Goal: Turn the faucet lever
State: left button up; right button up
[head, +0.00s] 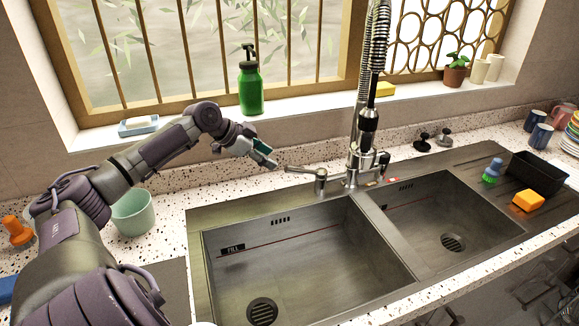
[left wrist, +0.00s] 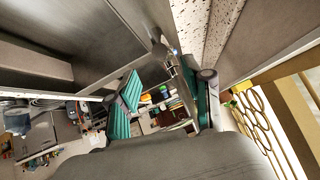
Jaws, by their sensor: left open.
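The faucet (head: 352,165) stands behind the double sink, with a tall spring neck and a dark spray head. A horizontal metal arm (head: 300,169) points left from its base; I cannot tell whether this is the lever or a spout. A short handle (head: 384,159) shows at its right side. My left gripper (head: 262,153) is open and empty, just left of the arm's tip and apart from it. In the left wrist view its teal-padded fingers (left wrist: 166,100) are spread, and metal faucet parts (left wrist: 164,55) show beyond them. My right gripper is out of view.
The two sink basins (head: 290,262) are empty. A green soap bottle (head: 250,85) and a soap dish (head: 138,126) stand on the sill behind my arm. A pale green cup (head: 132,212) is below it. A brush (head: 492,172) and sponge (head: 528,200) lie at right.

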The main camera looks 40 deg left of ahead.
aim_at(288, 167)
pick_arm(q)
jog(key=p+x, duration=0.2)
jog(key=x, duration=0.6)
jog(key=shift+w+d+f, duration=0.1)
jog(key=shift+w+d, duration=0.1)
jog(key=shift+w, duration=0.15)
jog(key=shift+w+f, duration=0.25)
jog(key=shift+f, duration=0.1)
jog(key=shift+d, duration=0.1)
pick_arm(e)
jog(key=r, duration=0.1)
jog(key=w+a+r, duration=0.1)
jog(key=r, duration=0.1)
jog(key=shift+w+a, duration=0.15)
pick_arm(q)
grip_shut()
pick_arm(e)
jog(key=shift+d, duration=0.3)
